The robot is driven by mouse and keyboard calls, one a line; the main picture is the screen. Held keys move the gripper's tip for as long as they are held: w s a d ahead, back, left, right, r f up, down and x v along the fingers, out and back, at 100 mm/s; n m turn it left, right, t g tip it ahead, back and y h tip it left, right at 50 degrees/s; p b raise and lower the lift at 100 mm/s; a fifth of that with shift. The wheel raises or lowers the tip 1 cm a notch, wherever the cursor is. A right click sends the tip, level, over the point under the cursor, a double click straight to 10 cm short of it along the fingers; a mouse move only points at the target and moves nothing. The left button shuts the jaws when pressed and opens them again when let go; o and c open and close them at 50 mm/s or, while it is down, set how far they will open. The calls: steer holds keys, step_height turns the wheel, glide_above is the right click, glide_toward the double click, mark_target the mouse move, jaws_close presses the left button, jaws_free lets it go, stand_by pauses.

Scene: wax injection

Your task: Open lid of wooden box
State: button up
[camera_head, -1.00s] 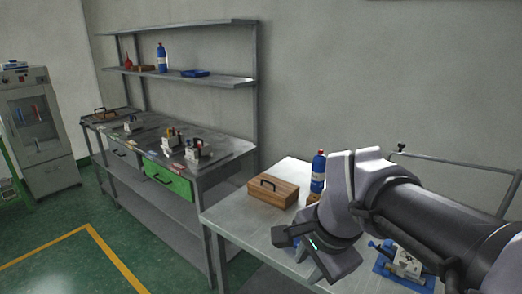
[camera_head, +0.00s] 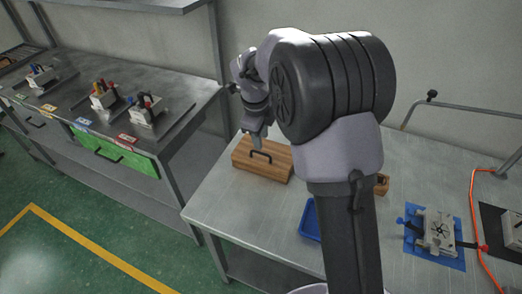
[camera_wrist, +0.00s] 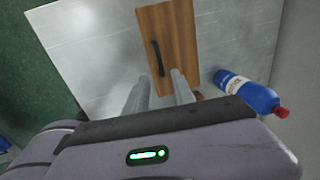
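The wooden box (camera_head: 245,163) stands on the metal table, its lid closed. A black handle (camera_head: 261,154) is on top. In the wrist view the box (camera_wrist: 180,38) is at the top centre, with the black handle (camera_wrist: 157,56) near its left side. My gripper (camera_head: 257,138) hangs just behind and above the box in the head view. In the wrist view my gripper's two fingers (camera_wrist: 160,80) are apart with nothing between them, pointing toward the handle. They look short of it, not touching. My arm hides part of the table.
A blue bottle (camera_wrist: 247,92) is beside the box in the wrist view. A blue tray (camera_head: 309,220) and a metal fixture on a blue mat (camera_head: 437,237) are to the right. A workbench with a green drawer (camera_head: 115,152) is at left.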

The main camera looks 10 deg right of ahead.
steer(key=b, duration=0.1)
glide_above(262, 161)
step_height(262, 161, down, 7)
steer(key=shift+c, duration=0.4)
jaws_close()
stand_by(0.9)
